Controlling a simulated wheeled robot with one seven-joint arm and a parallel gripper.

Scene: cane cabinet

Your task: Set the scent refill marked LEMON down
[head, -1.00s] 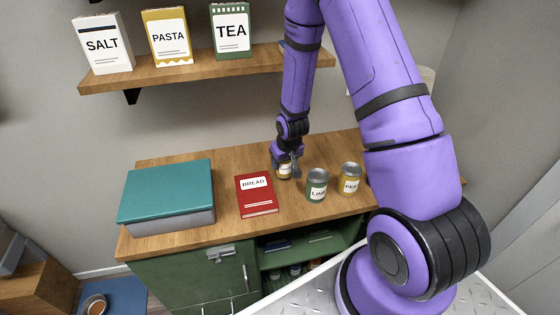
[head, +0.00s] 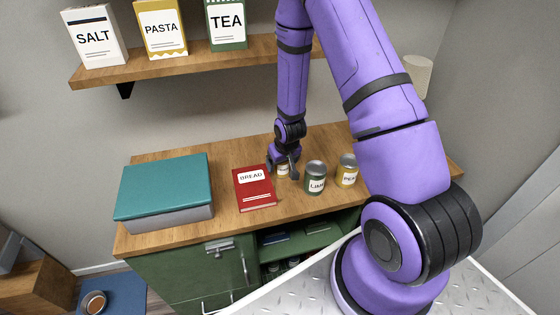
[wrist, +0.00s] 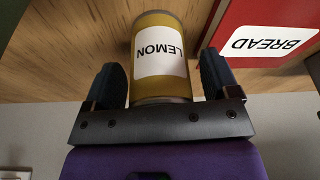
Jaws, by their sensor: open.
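The scent refill marked LEMON (wrist: 158,58) is a small yellow can with a white label. In the wrist view it stands between the two fingers of my gripper (wrist: 165,80), with a gap visible on each side. The fingers are open and do not appear to grip it. In the head view the can (head: 283,170) is on the wooden cabinet top (head: 225,165), partly hidden by my gripper (head: 284,168).
A red BREAD book or box (head: 255,188) lies left of the can. A green LIME can (head: 315,178) and a yellow can with a partly readable label (head: 347,171) stand to the right. A teal-lidded box (head: 165,185) sits farther left. A shelf (head: 190,62) with boxes is above.

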